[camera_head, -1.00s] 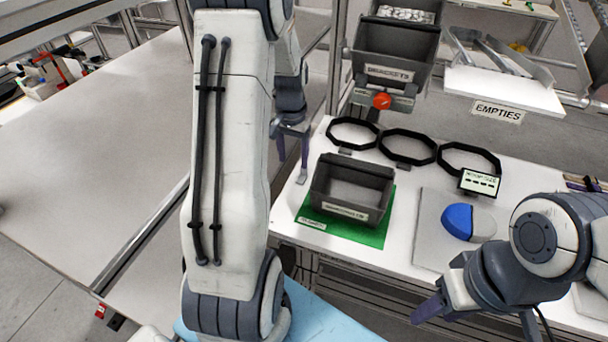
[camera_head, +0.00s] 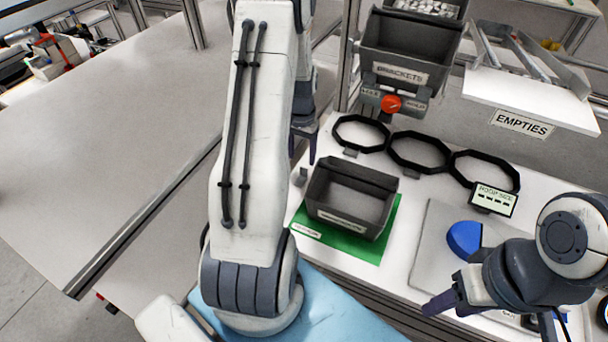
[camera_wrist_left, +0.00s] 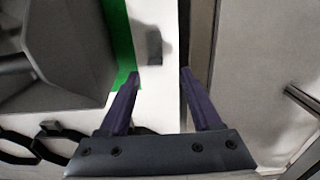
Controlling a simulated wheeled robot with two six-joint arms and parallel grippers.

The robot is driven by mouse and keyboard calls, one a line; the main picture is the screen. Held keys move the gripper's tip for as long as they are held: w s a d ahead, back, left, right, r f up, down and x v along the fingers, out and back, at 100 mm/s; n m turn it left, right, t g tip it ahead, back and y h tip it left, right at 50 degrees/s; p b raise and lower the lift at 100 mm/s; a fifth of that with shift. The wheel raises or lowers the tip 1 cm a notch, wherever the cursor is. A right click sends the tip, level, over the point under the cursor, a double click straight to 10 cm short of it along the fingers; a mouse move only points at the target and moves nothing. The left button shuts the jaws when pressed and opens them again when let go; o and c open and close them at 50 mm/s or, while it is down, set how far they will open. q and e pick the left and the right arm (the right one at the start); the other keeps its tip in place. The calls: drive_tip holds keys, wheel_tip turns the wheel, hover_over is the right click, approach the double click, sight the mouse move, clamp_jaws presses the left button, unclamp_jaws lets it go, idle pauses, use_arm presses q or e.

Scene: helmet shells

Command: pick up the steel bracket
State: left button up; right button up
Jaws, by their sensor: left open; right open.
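A small grey piece (camera_head: 300,177), which looks like the steel bracket, sits on the white table just left of the grey bin. In the left wrist view it is a small dark grey block (camera_wrist_left: 154,47) on the white surface, a little beyond my fingertips and apart from them. My left gripper (camera_head: 303,158) is by the table's left edge, partly hidden by my arm. In the left wrist view its two purple fingers (camera_wrist_left: 160,74) are open and empty. My right gripper (camera_head: 447,301) is open and empty at the lower right, over the table's front.
The grey bin (camera_head: 349,222) stands on a green mat (camera_head: 372,249), close beside the piece. Black rings (camera_head: 418,168) lie behind it. A BRACKETS bin (camera_head: 410,45) hangs above.

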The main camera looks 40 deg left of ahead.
sight(304, 168)
use_arm(q)
drive_tip(key=f, duration=0.3)
drive_tip(key=f+p, duration=0.1)
drive_tip(key=f, duration=0.1)
drive_tip(key=shift+d+f, duration=0.35)
drive_tip(key=shift+d, duration=0.05)
clamp_jaws()
